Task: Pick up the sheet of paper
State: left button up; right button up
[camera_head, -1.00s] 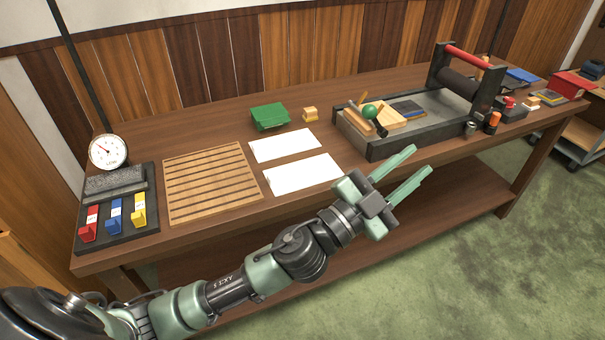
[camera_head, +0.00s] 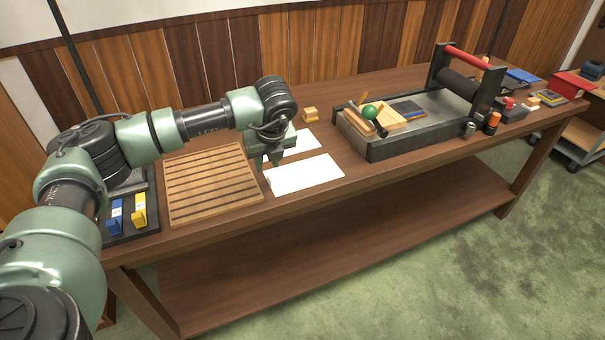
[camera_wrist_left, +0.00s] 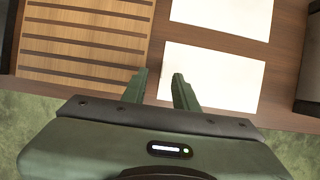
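Two white sheets of paper lie flat on the brown table. My left gripper (camera_head: 267,163) points down at the left end of the near sheet. My right gripper is out of view.
A slatted wooden board (camera_head: 212,184) lies just left of the sheets. A press (camera_head: 415,125) with tools on its bed stands to the right. My left arm hides the gauge and green box. The lower shelf is bare.

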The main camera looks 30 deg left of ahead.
aim_at(268, 177)
pick_arm(q)
jog(key=x, duration=0.2)
jog(key=p+x, duration=0.1)
jog(key=x, duration=0.1)
jog(key=p+x, duration=0.1)
jog(key=x, duration=0.2)
jog(key=shift+w+d+f, duration=0.1)
jog(key=shift+w+d, duration=0.05)
jog(key=shift+d, duration=0.2)
grip_shut()
